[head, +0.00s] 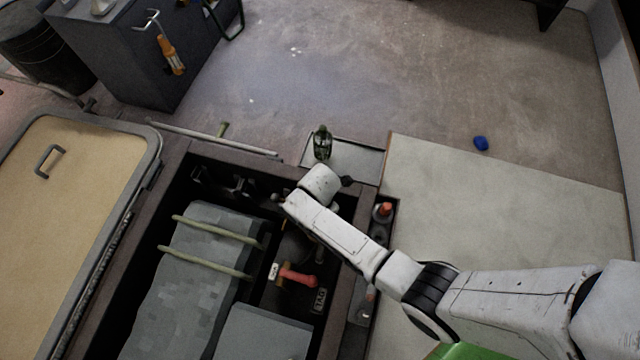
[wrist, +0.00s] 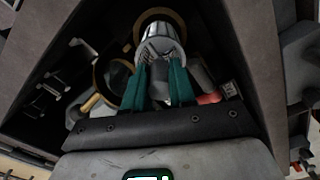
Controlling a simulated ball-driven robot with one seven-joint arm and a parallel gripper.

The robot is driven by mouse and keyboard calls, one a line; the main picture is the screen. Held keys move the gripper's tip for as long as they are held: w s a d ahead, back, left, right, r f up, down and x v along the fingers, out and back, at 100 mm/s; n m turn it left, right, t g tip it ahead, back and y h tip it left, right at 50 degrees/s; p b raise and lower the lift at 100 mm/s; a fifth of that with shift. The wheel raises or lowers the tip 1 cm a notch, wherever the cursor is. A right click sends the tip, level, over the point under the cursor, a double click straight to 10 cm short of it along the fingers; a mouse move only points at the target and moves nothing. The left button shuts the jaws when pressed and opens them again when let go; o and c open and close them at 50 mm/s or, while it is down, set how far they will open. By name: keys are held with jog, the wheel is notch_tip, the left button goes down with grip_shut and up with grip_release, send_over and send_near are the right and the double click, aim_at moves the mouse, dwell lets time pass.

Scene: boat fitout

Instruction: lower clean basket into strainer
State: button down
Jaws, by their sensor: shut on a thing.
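My gripper (wrist: 158,66) shows in the wrist view, its two green fingers shut on a pale, ribbed metal basket (wrist: 161,42). The basket's far end overlaps a brass-coloured ring (wrist: 151,14), which looks like the strainer's mouth. I cannot tell whether the basket is inside the ring or above it. A second dark round opening with a tan rim (wrist: 97,80) is to the left of the fingers. In the head view my arm reaches into the open floor hatch and hides the gripper and basket. A dark green clogged-looking thing (head: 322,143) stands on the tray (head: 358,160).
Inside the hatch are a red handle (head: 298,277) and a grey block (head: 205,265) under two pale bars. The hatch frame (head: 345,262) closely surrounds the arm. A tan lid (head: 75,200) stands open at left. A blue lump (head: 481,143) lies on the floor at right.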

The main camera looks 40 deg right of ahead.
jog(key=shift+f+b, duration=4.75)
jog(key=shift+f, duration=1.35)
jog(key=c, duration=0.8)
grip_release()
jog(key=shift+c, duration=0.2)
notch_tip(320, 180, up, 11)
jog(key=p, duration=0.7)
jog(key=shift+f, duration=0.1)
jog(key=s+d+r+m+t, duration=0.1)
jog(key=s+d+r+m, duration=0.3)
jog(key=s+r+m, duration=0.5)
jog(key=s+d+r+m, duration=0.4)
jog(key=s+r+m, duration=0.4)
jog(key=r+m, duration=0.35)
notch_tip(320, 180, up, 34)
jog(key=p, duration=3.4)
jog(key=shift+w+a, duration=0.15)
jog(key=shift+w, duration=0.1)
